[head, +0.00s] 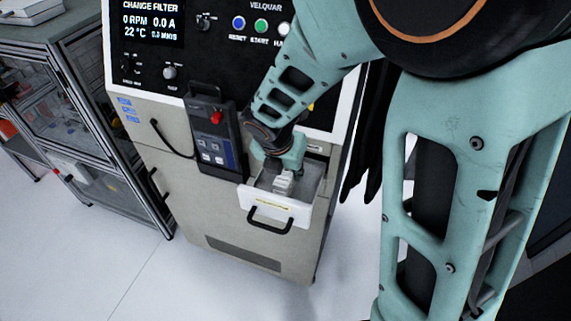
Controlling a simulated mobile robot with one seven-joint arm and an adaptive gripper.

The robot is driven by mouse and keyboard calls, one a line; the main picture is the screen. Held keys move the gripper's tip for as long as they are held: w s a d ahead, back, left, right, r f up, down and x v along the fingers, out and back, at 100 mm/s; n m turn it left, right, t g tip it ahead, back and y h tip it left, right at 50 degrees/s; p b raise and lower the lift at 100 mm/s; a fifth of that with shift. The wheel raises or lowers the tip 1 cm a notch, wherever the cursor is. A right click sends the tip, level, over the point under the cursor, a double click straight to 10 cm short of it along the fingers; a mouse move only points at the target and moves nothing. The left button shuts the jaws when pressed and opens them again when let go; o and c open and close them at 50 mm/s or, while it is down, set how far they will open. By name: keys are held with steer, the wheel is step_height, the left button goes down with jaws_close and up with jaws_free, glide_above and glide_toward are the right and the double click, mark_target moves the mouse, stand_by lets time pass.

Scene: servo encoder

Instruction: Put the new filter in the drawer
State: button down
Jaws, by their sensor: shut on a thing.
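The drawer (270,207) is pulled out of the beige machine cabinet, with a white front and a black bar handle. My gripper (284,172) points down into the open drawer from above. It is shut on a small pale grey-white block, the filter (283,184), which is at or just above the drawer's inside. I cannot tell whether the filter touches the drawer floor. My arm and gripper hide the back of the drawer.
A black handheld pendant (212,135) with a red button hangs on the cabinet (225,215) left of the drawer. The screen (150,20) reads "CHANGE FILTER". A metal-framed glass cabinet (95,120) stands at left. The floor in front is clear.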

steer(key=shift+s+r, duration=0.1)
steer(key=shift+f, duration=0.2)
steer(key=c, duration=1.6)
jaws_free()
steer(key=shift+r, duration=0.45)
steer(key=p+v, duration=0.4)
steer(key=v, duration=0.7)
steer(key=shift+s+r, duration=0.2)
